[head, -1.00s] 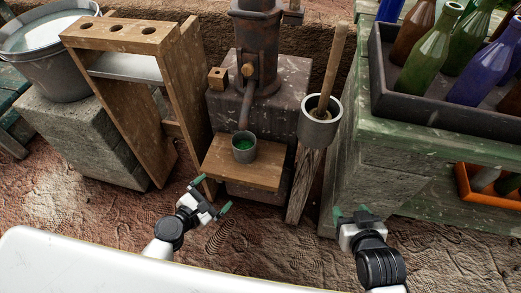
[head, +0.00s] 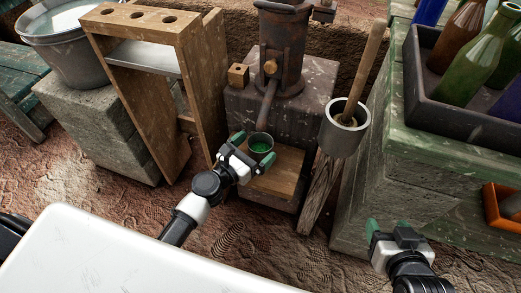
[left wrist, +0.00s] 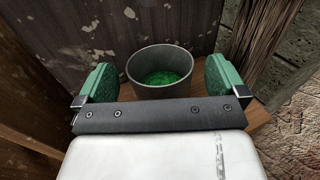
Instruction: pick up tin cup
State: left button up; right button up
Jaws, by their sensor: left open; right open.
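The tin cup (head: 260,147) is a small grey metal cup with green inside. It stands upright on a small wooden shelf (head: 277,178) under the spout of the rusty pump. My left gripper (head: 252,148) is open at the cup, with its green fingertips to either side of it. In the left wrist view the cup (left wrist: 161,72) stands between the two spread fingers (left wrist: 163,84), with a gap showing on each side. Its lower part is hidden behind the gripper body. My right gripper (head: 388,231) is open and empty, low in front of the green bench.
The rusty pump (head: 282,50) on its stone block rises behind the cup. A wooden rack (head: 140,35) and a bucket (head: 68,50) stand left. A mortar with pestle (head: 343,135) stands right on a post. A bottle crate (head: 455,100) sits on the green bench.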

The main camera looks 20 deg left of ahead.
pick_arm(q)
jog(key=x, duration=0.2)
jog(key=shift+w+d, duration=0.1)
jog(key=shift+w, duration=0.15)
jog(key=c, duration=0.9)
jog(key=shift+c, duration=0.3)
jog(key=shift+r, duration=0.15)
